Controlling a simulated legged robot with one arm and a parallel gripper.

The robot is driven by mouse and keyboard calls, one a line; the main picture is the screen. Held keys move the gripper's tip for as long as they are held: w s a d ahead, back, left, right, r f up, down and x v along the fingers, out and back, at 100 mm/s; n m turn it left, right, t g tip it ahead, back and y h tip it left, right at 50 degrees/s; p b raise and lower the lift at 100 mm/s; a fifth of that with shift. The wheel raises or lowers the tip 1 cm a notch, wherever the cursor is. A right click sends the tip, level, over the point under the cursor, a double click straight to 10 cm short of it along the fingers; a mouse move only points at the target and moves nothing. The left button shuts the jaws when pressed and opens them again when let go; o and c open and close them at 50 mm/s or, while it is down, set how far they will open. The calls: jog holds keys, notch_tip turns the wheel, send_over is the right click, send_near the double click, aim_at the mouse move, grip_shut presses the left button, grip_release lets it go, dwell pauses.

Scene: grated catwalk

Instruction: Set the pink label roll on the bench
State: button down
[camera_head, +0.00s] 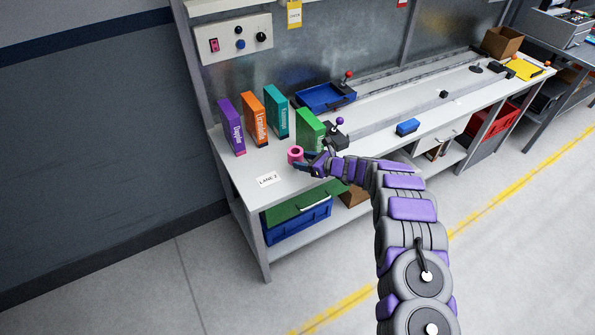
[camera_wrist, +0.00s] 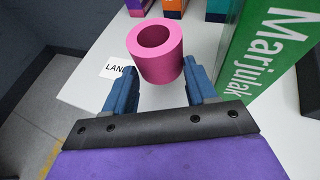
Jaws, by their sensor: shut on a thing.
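The pink label roll (camera_head: 295,154) is a short pink cylinder with a hole through it. In the wrist view the roll (camera_wrist: 157,58) stands between my two blue fingertips, its hole facing up. My gripper (camera_head: 309,163) is shut on it over the left end of the white bench (camera_head: 240,172). I cannot tell whether the roll's base touches the bench top. In the wrist view my gripper (camera_wrist: 162,88) hides the part of the bench nearest to me.
Purple (camera_head: 231,127), orange (camera_head: 253,118), teal (camera_head: 277,111) and green (camera_head: 309,130) boxes stand behind the roll. A "LANE 2" label (camera_head: 268,179) lies near the front edge.

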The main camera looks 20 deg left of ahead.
aim_at(303, 176)
jog(key=f, duration=0.2)
jog(key=a+f, duration=0.1)
jog(key=f, duration=0.1)
jog(key=a+f+b, duration=0.1)
jog(key=f, duration=0.1)
jog(key=shift+a+f, duration=0.2)
jog(key=shift+f, duration=0.1)
jog(key=shift+d+r, duration=0.2)
jog(key=shift+d, duration=0.8)
jog(key=shift+f, duration=0.1)
jog(key=c, duration=0.7)
grip_release()
jog(key=shift+a, duration=0.15)
jog(key=o, duration=0.4)
jog(key=shift+s+a+f, duration=0.1)
jog(key=shift+a+f, duration=0.05)
jog(key=shift+a, duration=0.4)
jog(key=shift+c, duration=0.2)
jog(key=shift+d, duration=0.1)
jog(key=shift+d, duration=0.2)
